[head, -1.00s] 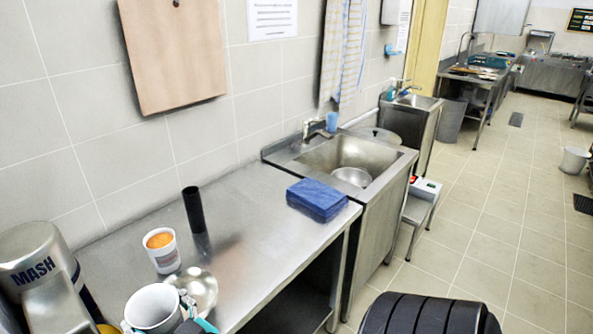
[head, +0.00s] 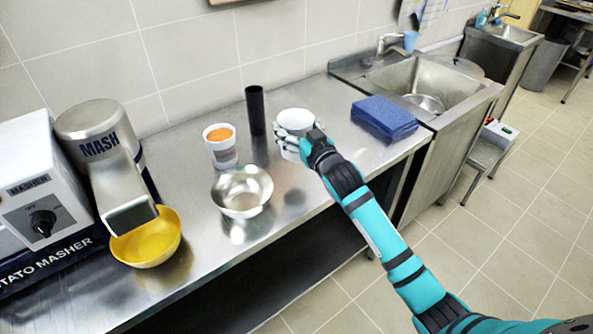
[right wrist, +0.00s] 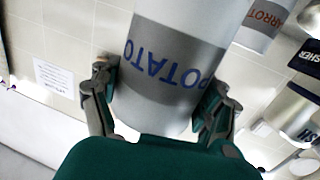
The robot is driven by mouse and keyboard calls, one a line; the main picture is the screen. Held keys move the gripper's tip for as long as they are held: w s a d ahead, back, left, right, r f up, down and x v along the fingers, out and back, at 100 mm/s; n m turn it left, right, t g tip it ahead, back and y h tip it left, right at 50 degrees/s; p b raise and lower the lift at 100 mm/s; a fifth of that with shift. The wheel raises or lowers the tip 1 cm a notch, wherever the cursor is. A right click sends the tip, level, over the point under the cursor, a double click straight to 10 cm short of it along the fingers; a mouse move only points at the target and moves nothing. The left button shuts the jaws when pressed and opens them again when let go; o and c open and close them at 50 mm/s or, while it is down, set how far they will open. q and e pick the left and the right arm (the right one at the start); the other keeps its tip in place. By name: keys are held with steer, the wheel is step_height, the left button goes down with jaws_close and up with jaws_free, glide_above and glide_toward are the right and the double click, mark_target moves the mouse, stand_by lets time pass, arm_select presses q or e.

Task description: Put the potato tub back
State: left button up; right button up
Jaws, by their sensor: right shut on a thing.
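The potato tub (head: 295,121) is a white tub near the counter's middle in the head view. Its grey band with the word POTATO shows close up in the right wrist view (right wrist: 170,60). My right gripper (head: 299,143) is shut on the tub, with one finger on each side of it in the right wrist view (right wrist: 158,100). The tub looks roughly upright; I cannot tell whether its base touches the counter. My left gripper is not in view.
The carrot tub (head: 221,148) with orange content and a black cylinder (head: 255,110) stand left of the potato tub. A steel bowl (head: 242,206), the masher (head: 110,160) with a yellow bowl (head: 150,246), blue cloths (head: 384,118) and the sink (head: 440,85) are around. Counter (head: 330,110) is bare right of the tub.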

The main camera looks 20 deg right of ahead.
mark_target(296, 154)
step_height(296, 154, down, 8)
steer(key=shift+f, duration=0.25)
steer(key=shift+a, duration=0.1)
steer(key=o, duration=1.6)
steer(key=shift+f, duration=0.15)
steer(key=shift+c, duration=0.2)
steer(key=shift+r, duration=0.25)
steer(key=s+d, duration=0.1)
steer(key=s, duration=1.1)
steer(key=shift+d+r+b, duration=0.2)
steer(key=shift+d+b, duration=0.1)
steer(key=shift+d, duration=0.1)
